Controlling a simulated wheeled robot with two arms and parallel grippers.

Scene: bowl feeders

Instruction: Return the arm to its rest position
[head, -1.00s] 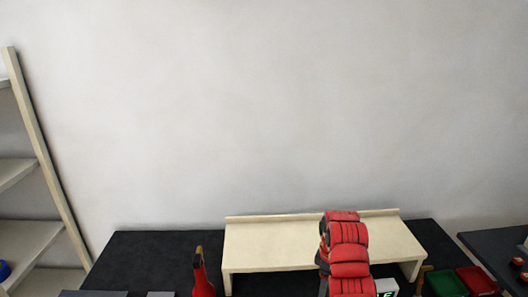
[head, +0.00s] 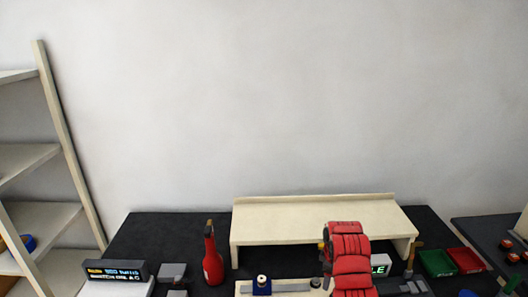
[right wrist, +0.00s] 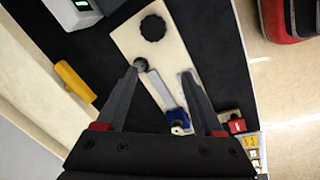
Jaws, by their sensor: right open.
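My red segmented right arm (head: 347,258) rises at the bottom of the head view, in front of the cream shelf. It hides part of the bench, and its gripper cannot be made out there. In the right wrist view my right gripper (right wrist: 161,72) is open, with empty space between its two dark fingers. The fingers are over a cream board that carries a black knob (right wrist: 153,28), a small grey knob (right wrist: 140,65), a metal bar (right wrist: 160,90) and a blue block (right wrist: 177,120). Whether they touch anything cannot be told. My left gripper is not in view.
The cream shelf (head: 315,215) stands at the back of the dark bench. A red bottle (head: 212,260), a lit display (head: 115,271), a green tray (head: 437,263) and a red tray (head: 467,261) are around it. A rack (head: 70,130) stands at the left.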

